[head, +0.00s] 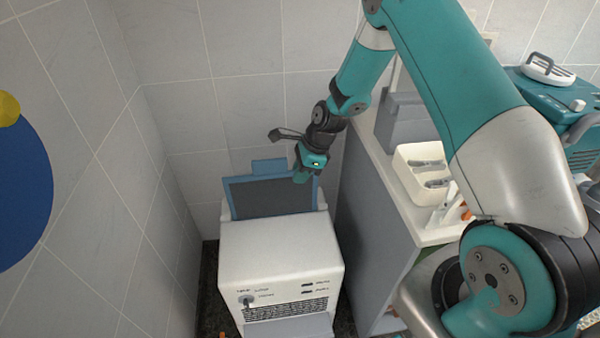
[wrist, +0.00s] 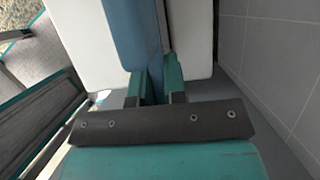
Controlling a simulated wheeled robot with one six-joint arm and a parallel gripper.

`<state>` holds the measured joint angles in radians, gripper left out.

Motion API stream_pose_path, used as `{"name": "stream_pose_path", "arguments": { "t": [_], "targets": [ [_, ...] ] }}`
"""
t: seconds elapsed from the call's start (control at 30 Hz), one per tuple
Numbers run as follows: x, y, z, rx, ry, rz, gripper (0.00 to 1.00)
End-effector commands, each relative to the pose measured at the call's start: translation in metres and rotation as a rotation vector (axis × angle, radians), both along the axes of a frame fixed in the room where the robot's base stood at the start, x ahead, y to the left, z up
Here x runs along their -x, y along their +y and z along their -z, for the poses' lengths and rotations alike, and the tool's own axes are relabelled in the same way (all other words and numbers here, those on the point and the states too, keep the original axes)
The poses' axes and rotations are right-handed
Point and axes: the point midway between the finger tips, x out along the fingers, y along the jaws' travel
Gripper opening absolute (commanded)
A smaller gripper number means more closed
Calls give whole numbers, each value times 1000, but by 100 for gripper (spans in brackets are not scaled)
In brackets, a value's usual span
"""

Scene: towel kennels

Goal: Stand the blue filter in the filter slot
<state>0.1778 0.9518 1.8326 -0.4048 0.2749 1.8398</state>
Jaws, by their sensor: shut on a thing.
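The blue filter (head: 270,196), a blue frame with a dark mesh panel and a tab on top, stands nearly upright at the back of the white machine (head: 280,245). Its lower edge is hidden behind the machine's top, so I cannot tell how deep it sits in the slot. My gripper (head: 300,176) is at the filter's upper right corner. In the wrist view my gripper (wrist: 155,88) is shut on the filter's blue edge (wrist: 145,35), with white machine surfaces on both sides of it. The slot itself is hidden.
A grey-sided cabinet with a white top (head: 385,175) stands close on the right, holding a white divided tray (head: 422,172) and a grey box. A tiled wall is close behind and on the left. A teal device (head: 560,110) is at far right.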

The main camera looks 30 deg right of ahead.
Motion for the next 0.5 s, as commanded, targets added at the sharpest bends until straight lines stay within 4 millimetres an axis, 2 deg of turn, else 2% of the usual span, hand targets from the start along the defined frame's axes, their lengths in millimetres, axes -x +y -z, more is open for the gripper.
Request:
{"name": "stream_pose_path", "arguments": {
  "t": [0.5],
  "targets": [
    [0,0,32,0,0,0,0]
  ]
}}
